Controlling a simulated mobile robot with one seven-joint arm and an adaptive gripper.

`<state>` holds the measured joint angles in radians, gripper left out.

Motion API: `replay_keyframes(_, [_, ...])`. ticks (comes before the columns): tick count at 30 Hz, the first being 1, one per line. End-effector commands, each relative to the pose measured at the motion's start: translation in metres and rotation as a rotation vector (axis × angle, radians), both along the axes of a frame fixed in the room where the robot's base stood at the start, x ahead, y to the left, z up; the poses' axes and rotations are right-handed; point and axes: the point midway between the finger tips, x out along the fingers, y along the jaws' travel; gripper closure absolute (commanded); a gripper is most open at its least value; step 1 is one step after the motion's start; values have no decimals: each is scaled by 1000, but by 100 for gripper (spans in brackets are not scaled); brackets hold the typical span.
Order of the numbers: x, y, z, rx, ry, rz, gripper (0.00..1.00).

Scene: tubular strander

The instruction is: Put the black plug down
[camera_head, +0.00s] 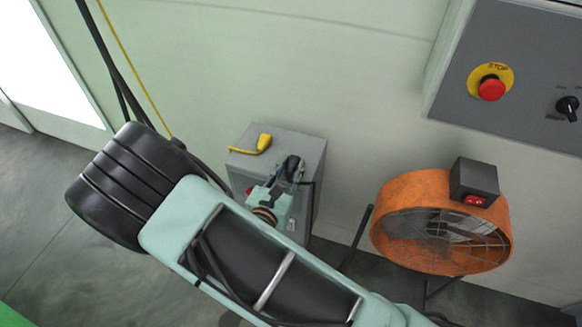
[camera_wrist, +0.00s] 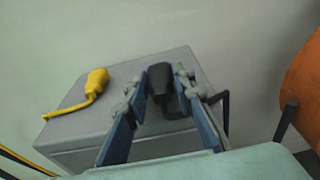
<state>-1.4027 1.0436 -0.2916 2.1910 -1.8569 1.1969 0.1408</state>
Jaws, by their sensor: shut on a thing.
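The black plug (camera_wrist: 160,82) is between the two fingers of my gripper (camera_wrist: 159,88) in the wrist view. My gripper is shut on it. In the head view the plug (camera_head: 291,164) shows at the end of my gripper, over the grey box (camera_head: 310,150). Its black cable (camera_wrist: 226,108) loops to the right and down past the box. The box's top (camera_wrist: 85,127) lies beneath the gripper; I cannot tell whether the plug touches it.
A yellow plug (camera_head: 263,141) with a yellow cable lies on the box top, left of the black plug. An orange fan (camera_head: 395,215) stands to the right. A grey panel (camera_head: 530,50) with a red stop button (camera_head: 491,89) is on the wall. The box top between the plugs is clear.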

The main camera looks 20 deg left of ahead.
Motion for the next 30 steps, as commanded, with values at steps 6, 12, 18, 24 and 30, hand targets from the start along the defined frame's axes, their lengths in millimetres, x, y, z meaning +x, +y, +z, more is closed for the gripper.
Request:
replay_keyframes(6, [0, 0, -4, 0, -1, 0, 100])
replay_keyframes(12, [0, 0, -8, 0, -1, 0, 74])
replay_keyframes(18, [0, 0, -7, 0, 0, 0, 60])
replay_keyframes(24, [0, 0, -7, 0, 0, 0, 60])
replay_keyframes(30, [-6, 1, 2, 1, 2, 3, 60])
